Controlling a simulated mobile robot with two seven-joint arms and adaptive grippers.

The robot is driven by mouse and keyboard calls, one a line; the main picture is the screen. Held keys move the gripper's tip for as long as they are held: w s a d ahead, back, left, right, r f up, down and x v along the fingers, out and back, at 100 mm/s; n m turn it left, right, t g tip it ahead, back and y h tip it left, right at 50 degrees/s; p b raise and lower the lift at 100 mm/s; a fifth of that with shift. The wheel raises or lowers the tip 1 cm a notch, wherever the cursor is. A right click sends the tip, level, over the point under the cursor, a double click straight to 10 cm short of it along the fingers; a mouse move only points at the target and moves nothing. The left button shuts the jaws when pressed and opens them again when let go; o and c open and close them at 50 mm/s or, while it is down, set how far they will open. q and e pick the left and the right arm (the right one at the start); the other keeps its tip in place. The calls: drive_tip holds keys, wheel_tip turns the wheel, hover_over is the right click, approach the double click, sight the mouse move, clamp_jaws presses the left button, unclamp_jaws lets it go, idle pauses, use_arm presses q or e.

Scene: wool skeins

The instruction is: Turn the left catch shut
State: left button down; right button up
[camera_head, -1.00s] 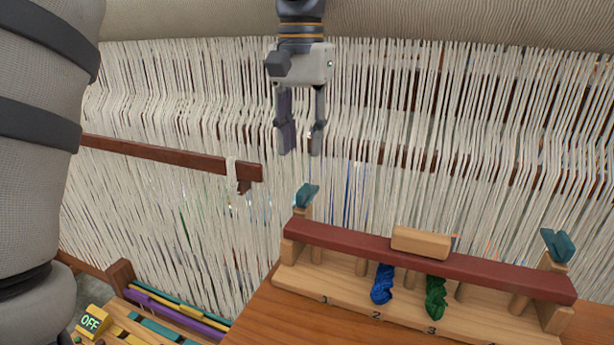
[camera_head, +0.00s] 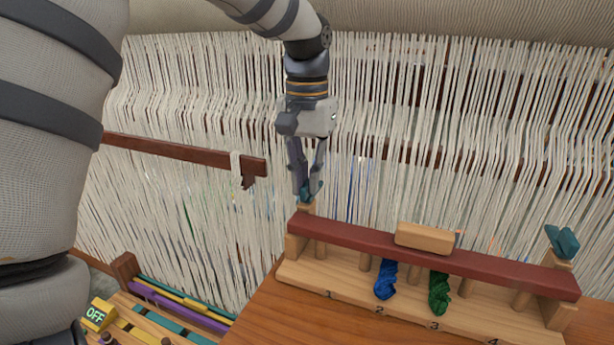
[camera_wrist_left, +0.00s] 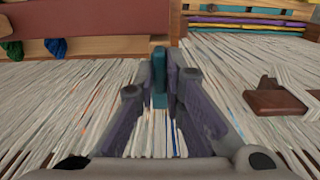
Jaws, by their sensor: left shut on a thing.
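The left catch is a small teal piece on the wooden post at the left end of the red-brown bar (camera_head: 360,243). My left gripper (camera_head: 307,192) reaches down from above and is shut on the left catch, which it mostly hides in the head view. In the left wrist view the teal left catch (camera_wrist_left: 159,70) stands between the two fingers (camera_wrist_left: 160,92). The right catch (camera_head: 562,241), also teal, sits on the post at the bar's right end. My right gripper is not in view.
A blue skein (camera_head: 386,279) and a green skein (camera_head: 438,293) hang below the bar over a numbered wooden base. A wooden block (camera_head: 424,237) sits on the bar. Pale warp threads rise behind.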

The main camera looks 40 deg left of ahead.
use_arm(q)
drive_tip(key=shift+m, duration=0.3)
drive_tip(key=m, duration=0.3)
drive_tip(key=shift+m, duration=0.3)
drive_tip(key=m, duration=0.3)
drive_tip(key=shift+m, duration=0.3)
drive_tip(key=m, duration=0.7)
drive_tip(key=shift+r, duration=0.1)
drive_tip(key=m, duration=0.7)
drive_tip(key=shift+m, duration=0.3)
drive_tip(key=m, duration=0.4)
drive_tip(key=shift+m, duration=1.7)
